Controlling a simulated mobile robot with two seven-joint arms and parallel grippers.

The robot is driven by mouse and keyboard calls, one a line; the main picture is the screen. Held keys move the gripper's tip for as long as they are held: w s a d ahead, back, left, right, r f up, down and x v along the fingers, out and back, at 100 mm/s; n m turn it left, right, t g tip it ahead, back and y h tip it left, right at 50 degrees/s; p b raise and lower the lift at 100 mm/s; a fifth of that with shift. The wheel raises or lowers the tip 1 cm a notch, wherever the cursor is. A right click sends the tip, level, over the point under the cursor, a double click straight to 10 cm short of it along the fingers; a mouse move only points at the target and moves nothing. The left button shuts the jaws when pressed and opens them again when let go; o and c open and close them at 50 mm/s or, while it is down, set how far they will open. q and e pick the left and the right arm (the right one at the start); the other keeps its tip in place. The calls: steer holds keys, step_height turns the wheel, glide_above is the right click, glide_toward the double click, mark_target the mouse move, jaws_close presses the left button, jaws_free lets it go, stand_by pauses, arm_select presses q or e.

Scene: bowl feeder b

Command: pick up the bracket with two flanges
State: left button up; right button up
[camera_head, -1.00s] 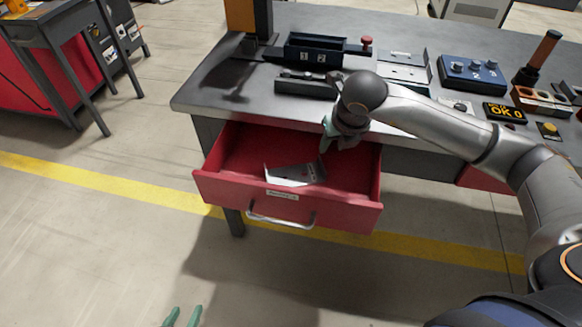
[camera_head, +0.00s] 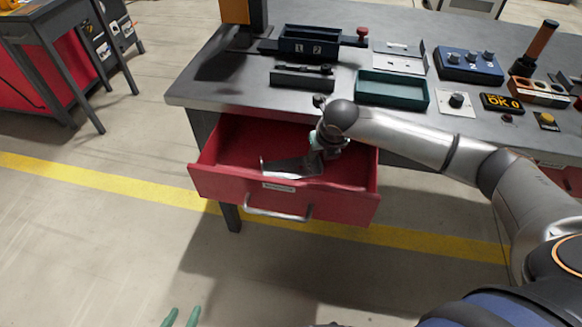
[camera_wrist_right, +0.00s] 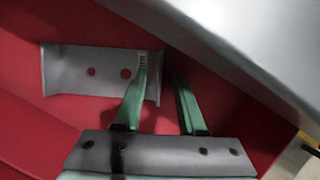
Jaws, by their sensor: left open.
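The bracket (camera_head: 288,168) is a grey metal plate with a raised flange at each end, lying in the open red drawer. In the right wrist view the bracket (camera_wrist_right: 92,72) shows two holes in its plate. My right gripper (camera_wrist_right: 160,70) is open at the bracket's right end, one green finger over the plate and the other beyond the right flange. I cannot tell whether either finger touches it. In the head view my right gripper (camera_head: 320,152) reaches down into the drawer. My left gripper (camera_head: 182,317) is open and empty at the bottom edge, only its green fingertips showing.
The red drawer (camera_head: 285,200) has walls around the bracket, and the workbench edge (camera_head: 235,108) overhangs its back. On the bench stand a green tray (camera_head: 392,103), a dark numbered bin (camera_head: 309,47) and a blue knob box (camera_head: 470,68). The floor in front is clear.

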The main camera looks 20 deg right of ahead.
jaws_close()
steer(key=shift+r, duration=0.1)
stand_by(1.2)
